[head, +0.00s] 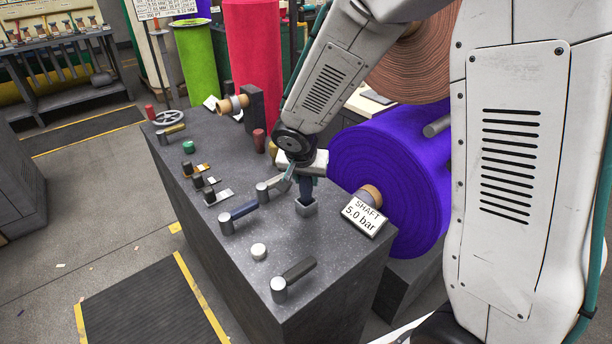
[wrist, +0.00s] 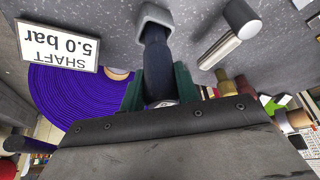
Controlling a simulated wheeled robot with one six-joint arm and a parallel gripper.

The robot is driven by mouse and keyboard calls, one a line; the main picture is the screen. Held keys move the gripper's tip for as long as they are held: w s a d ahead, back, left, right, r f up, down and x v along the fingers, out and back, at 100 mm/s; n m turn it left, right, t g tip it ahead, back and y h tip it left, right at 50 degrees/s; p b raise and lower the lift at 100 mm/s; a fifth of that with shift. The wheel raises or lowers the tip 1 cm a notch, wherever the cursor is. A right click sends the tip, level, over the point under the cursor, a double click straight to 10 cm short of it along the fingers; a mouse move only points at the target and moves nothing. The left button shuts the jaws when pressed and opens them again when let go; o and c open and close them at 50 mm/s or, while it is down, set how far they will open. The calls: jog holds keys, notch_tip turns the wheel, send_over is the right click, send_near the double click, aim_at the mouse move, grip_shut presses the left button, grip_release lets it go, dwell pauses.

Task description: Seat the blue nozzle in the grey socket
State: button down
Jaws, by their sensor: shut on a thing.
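The blue nozzle (wrist: 157,62) is dark blue and held between the teal fingers of my gripper (wrist: 160,88). In the head view the nozzle (head: 306,189) points down from my gripper (head: 303,176) toward the grey socket (head: 306,208), a small square block on the dark console top. In the wrist view the socket (wrist: 150,12) frames the nozzle's far end. The end is at the socket's opening; I cannot tell how deep it sits. My gripper is shut on the nozzle above the socket, and the fingers hide the nozzle's upper part.
Several levers stand left of the socket, including a blue-handled one (head: 239,213) and a grey one (head: 270,188). A black-handled lever (head: 293,278) stands nearer the front. A "SHAFT 5.0 bar" sign (head: 366,214) and a purple felt roll (head: 400,170) are close on the right.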

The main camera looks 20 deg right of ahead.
jog(key=shift+f, duration=0.45)
dwell(0.3)
jog(key=c, duration=0.9)
grip_release()
jog(key=shift+c, duration=0.2)
jog(key=v, duration=0.7)
jog(key=shift+s+r, duration=0.15)
jog(key=shift+r, duration=0.2)
jog(key=shift+a, duration=0.15)
